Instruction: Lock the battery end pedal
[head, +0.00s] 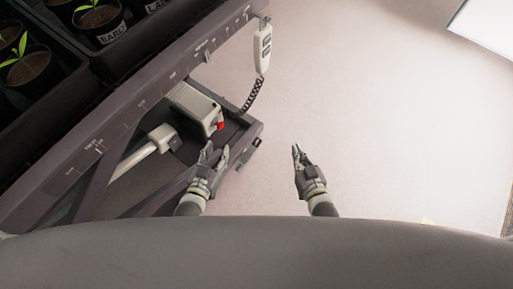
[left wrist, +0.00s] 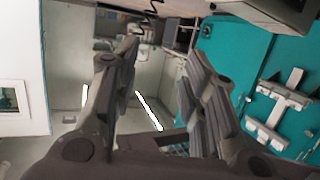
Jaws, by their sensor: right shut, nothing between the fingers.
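A grey metal frame (head: 150,95) runs diagonally across the left of the head view. On its lower part sits a pale battery box (head: 195,105) with a red knob (head: 220,126). A small dark part (head: 257,142) sticks out at the frame's lower corner; I cannot tell whether it is the pedal. My left gripper (head: 215,149) is open and empty beside that lower end. In the left wrist view my left gripper (left wrist: 168,52) has its fingers spread with nothing between them. My right gripper (head: 297,148) is shut and empty over bare floor, right of the frame.
A white hand control (head: 263,48) hangs from the frame on a coiled cord (head: 254,95). Potted seedlings (head: 100,18) stand in black trays at upper left. The left wrist view shows a teal wall (left wrist: 235,60).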

